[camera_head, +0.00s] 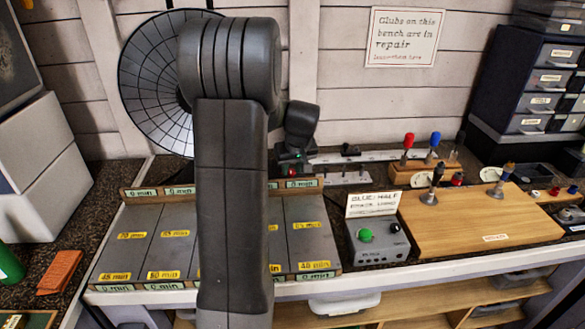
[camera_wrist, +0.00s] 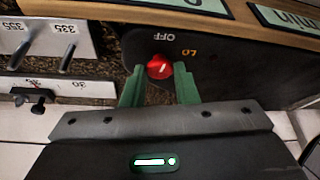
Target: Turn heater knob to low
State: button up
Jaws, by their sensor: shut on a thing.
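The red heater knob (camera_wrist: 160,66) sits on a dark panel (camera_wrist: 235,62) in the wrist view. The panel carries an OFF label (camera_wrist: 163,37) above the knob and a yellow LO label (camera_wrist: 190,52) to its upper right. The knob's short white mark slants toward the upper right; its exact setting is hard to read. My gripper (camera_wrist: 160,76) has its two green fingers on either side of the knob, shut on it. In the head view my own arm hides much of the heater, and the gripper is small and dark near the back of the bench.
Beside the panel in the wrist view is a white rack with metal pegs (camera_wrist: 45,42). In the head view, a grey box with a green knob (camera_head: 365,235) and a wooden block (camera_head: 485,225) stand right of the minute-labelled heater top (camera_head: 135,250). A dish-shaped grille (camera_head: 150,90) stands behind.

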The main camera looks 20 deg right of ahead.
jog(key=m, duration=0.1)
jog(key=m+h+b, duration=0.1)
jog(key=m, duration=0.1)
jog(key=m+h, duration=0.1)
jog(key=m, duration=0.1)
jog(key=shift+w+a+f+b, duration=0.1)
jog(key=shift+a+b, duration=0.15)
jog(key=shift+b, duration=0.15)
jog(key=shift+w+a+m+g+h+b, duration=0.1)
jog(key=shift+m+g+h+b, duration=0.3)
jog(key=shift+m+b, duration=0.55)
jog(key=shift+m+g+h+b, duration=0.3)
jog(key=shift+m+h+b, duration=0.15)
jog(key=shift+m, duration=1)
jog(key=o, duration=1)
jog(key=shift+r, duration=0.2)
